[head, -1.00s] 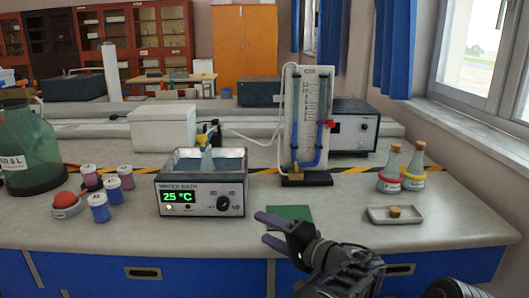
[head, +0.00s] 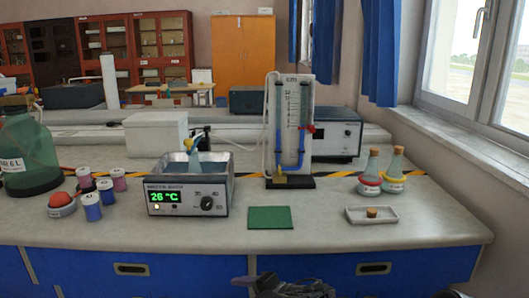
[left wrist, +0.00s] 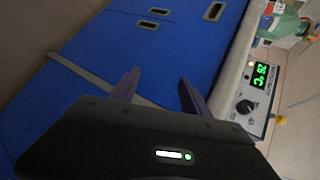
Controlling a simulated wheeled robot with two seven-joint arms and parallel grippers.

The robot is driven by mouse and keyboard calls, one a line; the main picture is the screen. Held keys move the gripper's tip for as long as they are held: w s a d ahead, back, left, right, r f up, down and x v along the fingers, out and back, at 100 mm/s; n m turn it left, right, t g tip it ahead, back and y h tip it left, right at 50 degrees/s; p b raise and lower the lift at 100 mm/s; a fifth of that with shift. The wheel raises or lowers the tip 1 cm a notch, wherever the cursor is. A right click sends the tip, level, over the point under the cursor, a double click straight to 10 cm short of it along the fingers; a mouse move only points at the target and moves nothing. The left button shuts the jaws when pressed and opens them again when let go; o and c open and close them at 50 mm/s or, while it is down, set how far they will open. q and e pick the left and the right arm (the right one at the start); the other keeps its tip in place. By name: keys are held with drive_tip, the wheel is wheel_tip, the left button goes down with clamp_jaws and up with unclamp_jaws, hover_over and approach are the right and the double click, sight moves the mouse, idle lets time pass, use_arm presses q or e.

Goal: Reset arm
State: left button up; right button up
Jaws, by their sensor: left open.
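My left gripper (left wrist: 158,88) shows in the left wrist view, its two fingers apart with nothing between them. It is in front of the blue cabinet fronts (left wrist: 100,70), apart from the bench.
The water bath (head: 188,200) reads 26 °C and holds a flask. A green mat (head: 270,218), a tray with a cork (head: 372,218), two stoppered flasks (head: 382,172), a tube stand (head: 290,130), several small jars (head: 92,206) and a large green bottle (head: 28,155) stand on the bench.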

use_arm(q)
drive_tip(key=s+a+f+g+h, duration=0.3)
drive_tip(key=s+f, duration=0.3)
drive_tip(key=f, duration=0.5)
drive_tip(key=s+a+f+g+h, duration=0.2)
drive_tip(key=s+f+g, duration=0.2)
drive_tip(key=s+f, duration=0.55)
drive_tip(key=s+d+f+n+g+h, duration=0.1)
drive_tip(key=s+f+n+g+h, duration=0.2)
drive_tip(key=s+f, duration=0.55)
drive_tip(key=s+d+f+n+t+h, duration=0.25)
drive_tip(key=s+n+h, duration=0.35)
drive_tip(key=s, duration=0.4)
wheel_tip(320, 180, up, 19)
drive_tip(key=n+p, duration=0.1)
drive_tip(key=p, duration=1.7)
drive_tip(key=shift+a+r+y, duration=0.15)
drive_tip(key=shift+a+y, duration=0.2)
drive_tip(key=shift+y, duration=0.05)
